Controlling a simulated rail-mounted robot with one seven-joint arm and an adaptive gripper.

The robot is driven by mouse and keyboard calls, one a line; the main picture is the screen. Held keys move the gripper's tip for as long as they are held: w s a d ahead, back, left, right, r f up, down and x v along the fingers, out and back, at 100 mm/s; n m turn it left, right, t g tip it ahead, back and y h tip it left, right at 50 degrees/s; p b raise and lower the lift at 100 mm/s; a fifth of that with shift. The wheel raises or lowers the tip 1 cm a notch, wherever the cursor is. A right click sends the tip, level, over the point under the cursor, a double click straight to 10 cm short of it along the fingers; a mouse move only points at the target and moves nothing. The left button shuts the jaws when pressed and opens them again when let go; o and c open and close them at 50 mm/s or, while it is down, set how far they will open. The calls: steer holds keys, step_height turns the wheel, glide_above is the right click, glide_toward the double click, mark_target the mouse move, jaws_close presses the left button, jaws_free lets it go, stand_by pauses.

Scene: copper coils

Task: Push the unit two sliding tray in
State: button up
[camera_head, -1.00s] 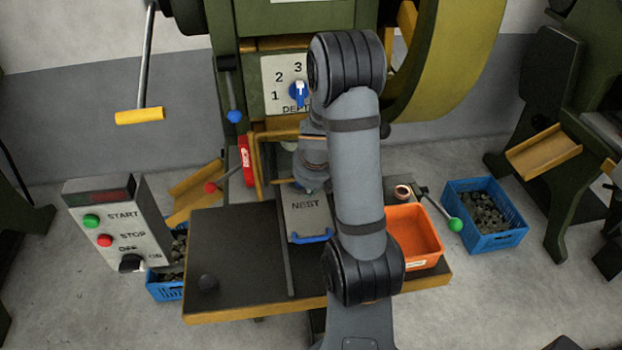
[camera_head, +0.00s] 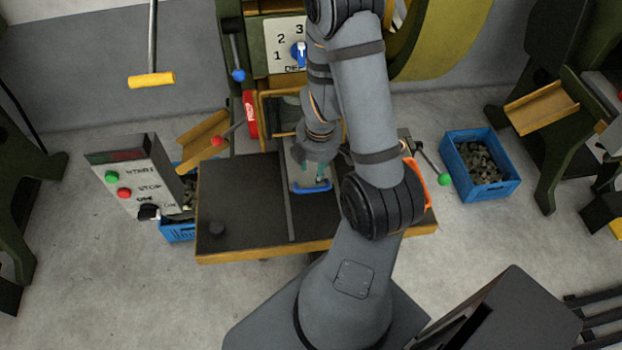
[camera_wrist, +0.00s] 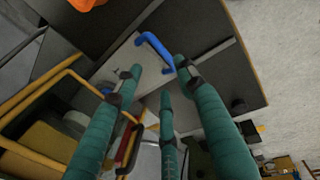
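The sliding tray is a grey plate (camera_head: 296,181) with a blue handle (camera_head: 311,187) at its front edge, set in the dark table. In the wrist view the pale plate (camera_wrist: 119,62) and blue handle (camera_wrist: 152,44) lie just beyond my fingertips. My gripper (camera_head: 308,165) hangs over the plate, just behind the handle, and hides most of it. In the wrist view my gripper's (camera_wrist: 160,78) three teal fingers are spread, with nothing between them. The fingertips are close to the handle; I cannot tell whether any touches it. No unit number is readable.
The dark table (camera_head: 238,195) has a black knob (camera_head: 217,228) at front left. A red-ended lever (camera_head: 218,140) and control box (camera_head: 132,178) stand left. An orange bin (camera_head: 416,172), partly hidden by my arm, and a green-ended lever (camera_head: 445,179) are right. A blue crate (camera_head: 480,165) stands farther right.

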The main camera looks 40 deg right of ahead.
mark_target(315, 188)
steer(key=f+b, duration=0.1)
steer(key=f, duration=0.2)
steer(key=w+f+b, duration=0.1)
steer(key=f, duration=0.2)
steer(key=d+f+b, duration=0.1)
steer(key=f+b, duration=0.1)
steer(key=f, duration=0.2)
steer(key=shift+w+f, duration=0.1)
steer(key=shift+w, duration=0.1)
steer(key=shift+c, duration=0.6)
steer(key=c, duration=0.8)
jaws_close()
